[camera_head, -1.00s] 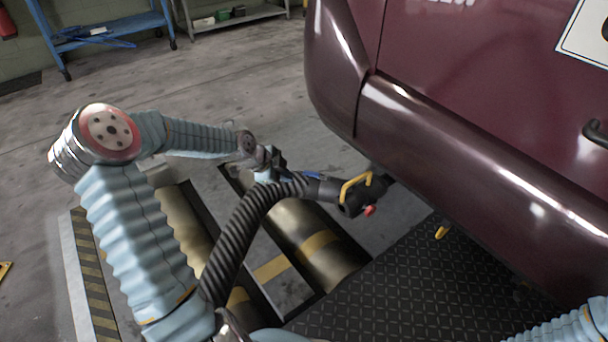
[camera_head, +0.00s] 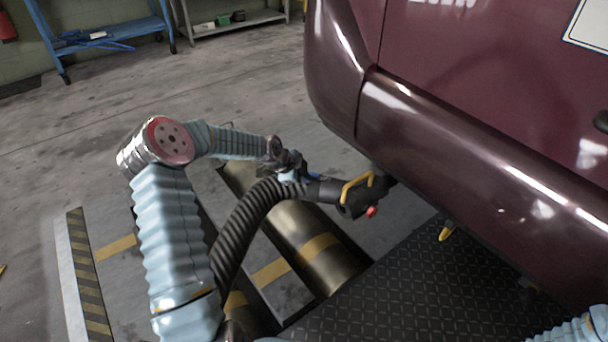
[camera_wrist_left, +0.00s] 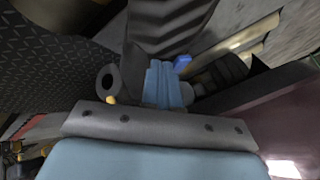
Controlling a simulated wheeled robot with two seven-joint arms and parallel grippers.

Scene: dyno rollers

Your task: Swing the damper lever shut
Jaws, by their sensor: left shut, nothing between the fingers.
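A black ribbed hose (camera_head: 240,220) rises to a dark nozzle (camera_head: 352,202) with a yellow handle (camera_head: 346,190) and a red knob (camera_head: 371,212), at the maroon vehicle's lower edge. A small blue piece by the hose's cuff, which looks like the damper lever, shows in the left wrist view (camera_wrist_left: 183,62); its angle is hard to read. My left gripper (camera_head: 292,177) is shut and empty beside the hose's end, partly hidden behind it. Its pale blue fingers show in the left wrist view (camera_wrist_left: 163,80), close to the blue piece; contact cannot be told. My right gripper is out of view.
The maroon vehicle (camera_head: 470,150) fills the right side. Metal rollers (camera_head: 325,255) lie in the floor below the hose, beside a dark tread plate (camera_head: 400,290). A blue trolley (camera_head: 110,40) and a grey shelf (camera_head: 235,22) stand at the back. Floor at left is open.

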